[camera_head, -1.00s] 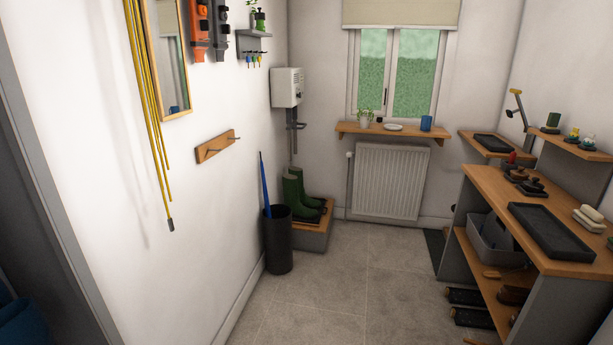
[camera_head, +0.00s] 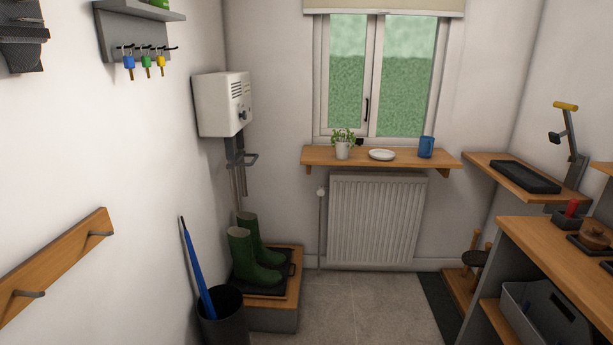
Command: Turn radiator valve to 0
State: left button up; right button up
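The white ribbed radiator (camera_head: 376,220) stands against the far wall under the window shelf. Its valve (camera_head: 321,192) is a small pale knob at the radiator's upper left, on top of a thin vertical pipe. The valve is too small in the view to read its setting. Neither of my grippers is in view.
A wooden shelf (camera_head: 380,157) with a plant pot (camera_head: 342,150), a white dish (camera_head: 382,155) and a blue cup (camera_head: 426,147) overhangs the radiator. Green boots (camera_head: 252,255) on a low bench and a dark bin (camera_head: 222,318) stand at left. A workbench (camera_head: 550,252) is at right. Floor (camera_head: 350,305) between is clear.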

aim_at(320, 190)
jog(key=z, duration=0.15)
jog(key=i, duration=1.15)
jog(key=z, duration=1.1)
jog(key=i, duration=1.65)
jog(key=u, duration=0.45)
